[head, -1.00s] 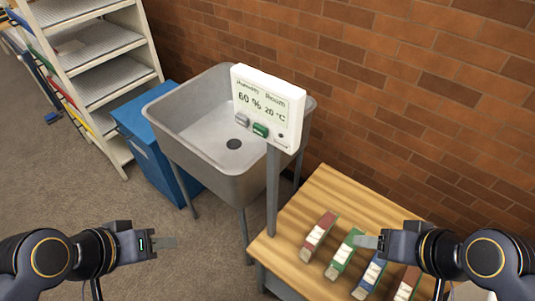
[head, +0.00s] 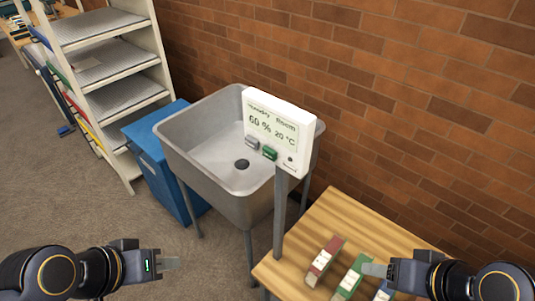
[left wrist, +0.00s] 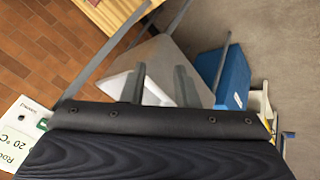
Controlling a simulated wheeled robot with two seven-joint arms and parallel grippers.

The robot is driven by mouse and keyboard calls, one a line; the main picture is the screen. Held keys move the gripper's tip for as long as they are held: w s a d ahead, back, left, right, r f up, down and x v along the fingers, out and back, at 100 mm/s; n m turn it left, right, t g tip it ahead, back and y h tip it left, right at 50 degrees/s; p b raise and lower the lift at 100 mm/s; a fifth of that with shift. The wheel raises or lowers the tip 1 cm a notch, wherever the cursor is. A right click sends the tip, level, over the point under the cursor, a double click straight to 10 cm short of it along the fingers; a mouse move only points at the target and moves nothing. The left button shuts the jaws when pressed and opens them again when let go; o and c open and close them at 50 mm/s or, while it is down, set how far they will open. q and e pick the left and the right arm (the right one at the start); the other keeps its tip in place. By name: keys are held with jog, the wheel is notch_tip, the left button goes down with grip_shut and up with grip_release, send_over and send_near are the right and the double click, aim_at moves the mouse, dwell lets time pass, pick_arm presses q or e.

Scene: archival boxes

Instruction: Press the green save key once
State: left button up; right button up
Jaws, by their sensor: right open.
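The green save key (head: 270,153) sits on the front of a white display panel (head: 291,161), right of a grey key (head: 251,142). The panel reads 60 % and 20 °C and stands on a grey post in front of the sink. Its edge and a sliver of the green key show at the lower left of the left wrist view (left wrist: 20,140). My left gripper (head: 170,264) is at the lower left, open and empty, well apart from the panel. Its two fingers stand apart in the left wrist view (left wrist: 162,86). My right gripper (head: 374,270) is open near the binders, touching nothing that I can make out.
A metal sink (head: 205,160) stands behind the panel, with a blue cabinet (head: 160,165) to its left and a shelf rack (head: 105,60) beyond. A wooden table (head: 340,225) with several coloured binders is at the lower right. The floor at left is clear.

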pick_arm(q)
grip_shut()
dwell(1.4)
